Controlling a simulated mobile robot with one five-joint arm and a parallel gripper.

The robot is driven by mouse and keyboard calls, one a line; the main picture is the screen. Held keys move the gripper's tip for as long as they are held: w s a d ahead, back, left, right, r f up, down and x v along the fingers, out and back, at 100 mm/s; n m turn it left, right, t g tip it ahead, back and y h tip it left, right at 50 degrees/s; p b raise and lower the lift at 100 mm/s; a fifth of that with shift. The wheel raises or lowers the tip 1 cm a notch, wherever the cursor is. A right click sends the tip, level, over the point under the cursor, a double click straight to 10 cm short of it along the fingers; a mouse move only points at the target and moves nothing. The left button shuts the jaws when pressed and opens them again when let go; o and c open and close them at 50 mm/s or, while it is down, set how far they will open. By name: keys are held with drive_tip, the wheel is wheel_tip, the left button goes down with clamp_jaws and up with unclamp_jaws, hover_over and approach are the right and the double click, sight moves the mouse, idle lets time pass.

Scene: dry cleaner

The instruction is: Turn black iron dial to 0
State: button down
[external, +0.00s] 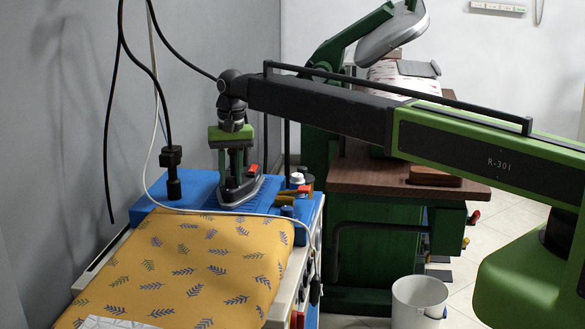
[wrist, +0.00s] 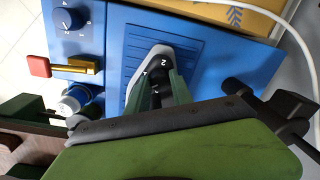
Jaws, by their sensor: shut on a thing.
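The grey iron (external: 246,194) rests on the blue ridged plate at the far end of the ironing table. My gripper (external: 236,178) comes down on it from above. In the wrist view, the black dial (wrist: 158,85) with white numerals, a 2 among them, sits on the iron's top (wrist: 138,82). My green fingers (wrist: 160,80) stand on either side of the dial and are shut on it. The fingers hide part of the dial, and its exact setting cannot be read.
A blue numbered knob (wrist: 68,19), a red-tipped yellow lever (wrist: 74,66) and a white-capped knob (wrist: 75,98) stand beside the iron. The yellow patterned cover (external: 190,260) lies in front. A white bucket (external: 418,300) stands on the floor.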

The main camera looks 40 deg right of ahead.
sight(234, 178)
drive_tip(key=c, duration=1.1)
unclamp_jaws()
drive_tip(key=r+p, duration=1.7)
drive_tip(key=shift+s+d+r, duration=0.15)
drive_tip(key=shift+d+r, duration=0.05)
drive_tip(key=shift+d, duration=0.2)
drive_tip(key=shift+c, duration=0.2)
